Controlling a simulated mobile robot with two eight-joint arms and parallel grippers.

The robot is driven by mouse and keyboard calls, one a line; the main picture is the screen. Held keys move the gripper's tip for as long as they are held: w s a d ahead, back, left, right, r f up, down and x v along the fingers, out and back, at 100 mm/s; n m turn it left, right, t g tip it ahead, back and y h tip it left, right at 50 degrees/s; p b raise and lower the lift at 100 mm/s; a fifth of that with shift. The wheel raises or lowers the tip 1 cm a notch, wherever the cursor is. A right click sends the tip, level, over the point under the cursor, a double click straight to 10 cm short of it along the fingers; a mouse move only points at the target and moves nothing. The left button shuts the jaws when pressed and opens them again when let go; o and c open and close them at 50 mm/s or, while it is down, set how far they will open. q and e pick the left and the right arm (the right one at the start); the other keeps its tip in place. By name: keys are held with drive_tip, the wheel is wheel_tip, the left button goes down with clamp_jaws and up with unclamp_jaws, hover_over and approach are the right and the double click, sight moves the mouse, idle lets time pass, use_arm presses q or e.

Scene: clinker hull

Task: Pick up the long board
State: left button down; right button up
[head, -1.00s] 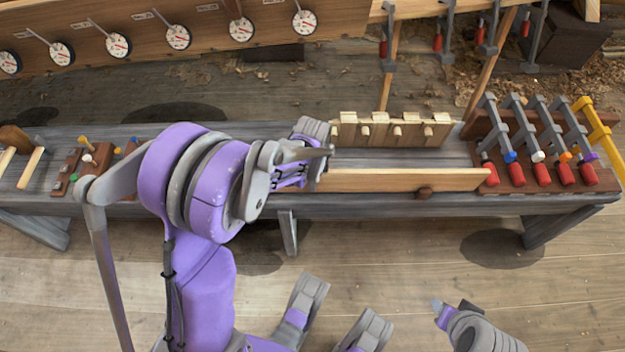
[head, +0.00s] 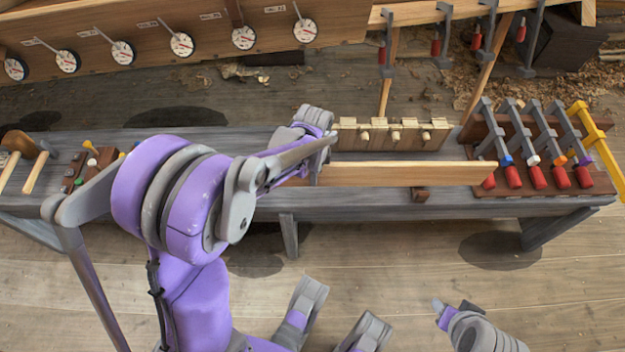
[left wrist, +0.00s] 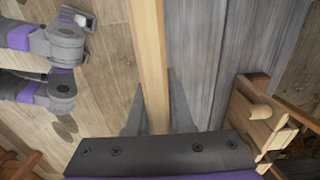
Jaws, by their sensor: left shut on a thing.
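The long board (head: 420,174) is a pale, narrow plank held level just above the front of the grey workbench (head: 360,205). My left gripper (head: 318,158) is shut on it near its left end. In the left wrist view the board (left wrist: 149,60) runs between the two dark fingers of the left gripper (left wrist: 156,115). In the head view my arm hides the board's left end. Its right end overlaps the nearest red clamp handle. Part of my right arm, with what looks like its gripper (head: 453,308), shows low at the right, away from the bench.
A rack of clamps with red handles (head: 540,170) stands at the right. A pale pegged wooden block (head: 390,135) is behind the board. Mallets (head: 24,155) lie at the far left. The hull with dials (head: 180,40) is behind.

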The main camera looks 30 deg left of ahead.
use_arm(q)
wheel_tip(320, 180, up, 29)
drive_tip(key=p, duration=1.1)
use_arm(e)
wheel_tip(320, 180, up, 14)
drive_tip(key=shift+s+f+t, duration=0.2)
drive_tip(key=shift+f+t, duration=0.05)
drive_tip(key=shift+t, duration=0.05)
